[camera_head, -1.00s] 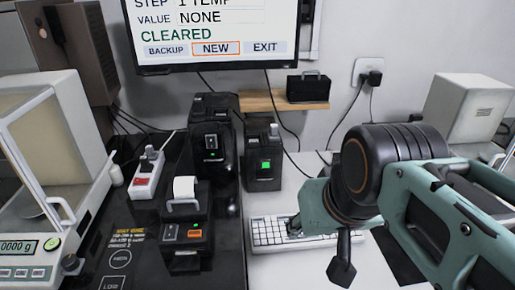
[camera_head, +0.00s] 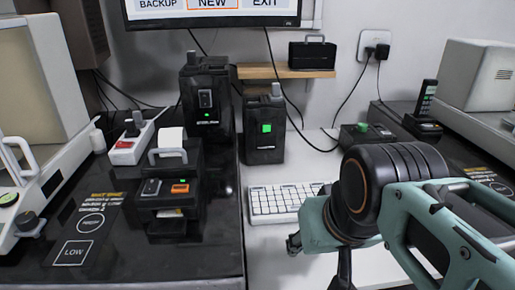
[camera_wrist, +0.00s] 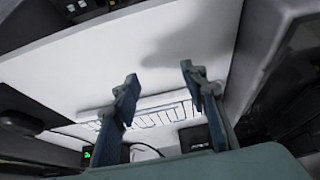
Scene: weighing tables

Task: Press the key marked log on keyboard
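The white keyboard (camera_head: 280,205) lies on the white table, left of my gripper. Its keys show in the head view, but their markings are too small to read, so I cannot pick out the log key. My arm hides the keyboard's right end. My gripper (camera_head: 297,243) is in front of the keyboard's right part, near the table. In the wrist view my gripper (camera_wrist: 159,73) has its two fingers apart with nothing between the tips. A pale strip with dark key outlines, seemingly the keyboard (camera_wrist: 165,112), shows behind the fingers.
A black printer-like device (camera_head: 172,205) and a power strip (camera_head: 130,150) stand on the dark table at left. Black boxes (camera_head: 264,148) stand behind the keyboard. A monitor (camera_head: 215,8) hangs above. White table is clear left of my arm, in front of the keyboard.

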